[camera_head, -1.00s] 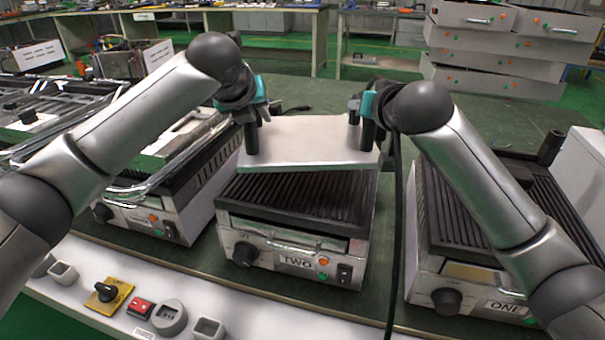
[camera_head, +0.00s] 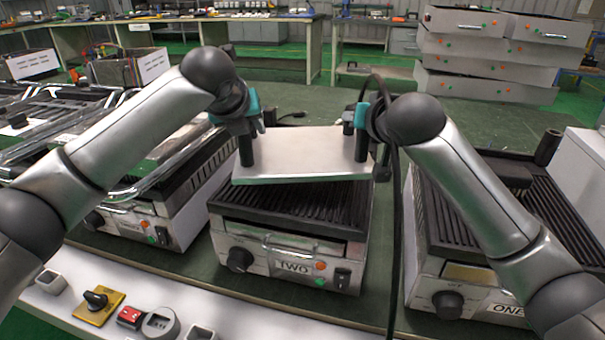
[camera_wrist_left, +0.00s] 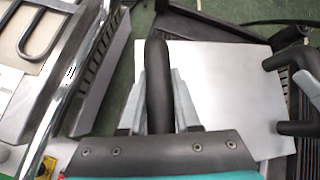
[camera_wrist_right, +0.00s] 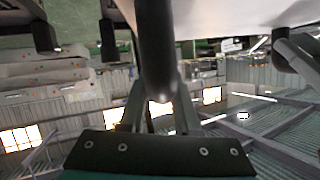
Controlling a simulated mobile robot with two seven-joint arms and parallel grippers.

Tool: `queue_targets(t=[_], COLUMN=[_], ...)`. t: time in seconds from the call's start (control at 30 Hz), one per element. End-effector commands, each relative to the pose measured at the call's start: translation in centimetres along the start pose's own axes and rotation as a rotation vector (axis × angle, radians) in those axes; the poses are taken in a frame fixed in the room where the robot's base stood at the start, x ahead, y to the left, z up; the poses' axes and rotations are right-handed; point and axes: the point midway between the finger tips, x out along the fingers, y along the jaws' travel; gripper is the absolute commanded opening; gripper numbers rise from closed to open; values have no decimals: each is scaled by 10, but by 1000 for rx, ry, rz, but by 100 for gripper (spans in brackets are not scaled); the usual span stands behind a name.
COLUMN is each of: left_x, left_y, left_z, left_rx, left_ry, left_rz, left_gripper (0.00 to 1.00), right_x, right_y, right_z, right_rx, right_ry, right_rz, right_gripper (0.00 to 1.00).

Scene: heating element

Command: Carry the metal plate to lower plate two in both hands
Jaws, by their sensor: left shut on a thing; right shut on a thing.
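The metal plate (camera_head: 305,155) is a flat, pale slab with dark posts at its two ends. It is above the ribbed lower plate two (camera_head: 270,208), on the grill labelled TWO (camera_head: 292,266), and looks slightly tilted. Whether it touches the ribs is hard to tell. My left gripper (camera_head: 246,130) is shut on the dark post at the plate's left end; the post also shows between the fingers in the left wrist view (camera_wrist_left: 158,90). My right gripper (camera_head: 362,125) is shut on the right post, seen close in the right wrist view (camera_wrist_right: 155,50).
Grill ONE (camera_head: 470,262) stands to the right, with a black cable hanging before it. Another grill (camera_head: 165,205) stands close on the left. A white panel with a yellow switch (camera_head: 98,305) runs along the front. The green bench behind is mostly clear.

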Motion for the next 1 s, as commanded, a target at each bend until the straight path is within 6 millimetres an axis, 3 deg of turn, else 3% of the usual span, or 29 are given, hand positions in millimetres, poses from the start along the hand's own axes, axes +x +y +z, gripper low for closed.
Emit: queue_targets(t=[0.07, 1.0], left_x=[-1, 19], left_y=[0, 6], left_z=[3, -17], left_rx=[-2, -2], left_ry=[-11, -11], left_rz=[-3, -3], left_gripper=[0, 0], right_x=[-1, 10], right_y=[0, 6], right_z=[-5, 22], right_rx=[0, 0], right_ry=[17, 17], right_rz=[-2, -2], right_gripper=[0, 0])
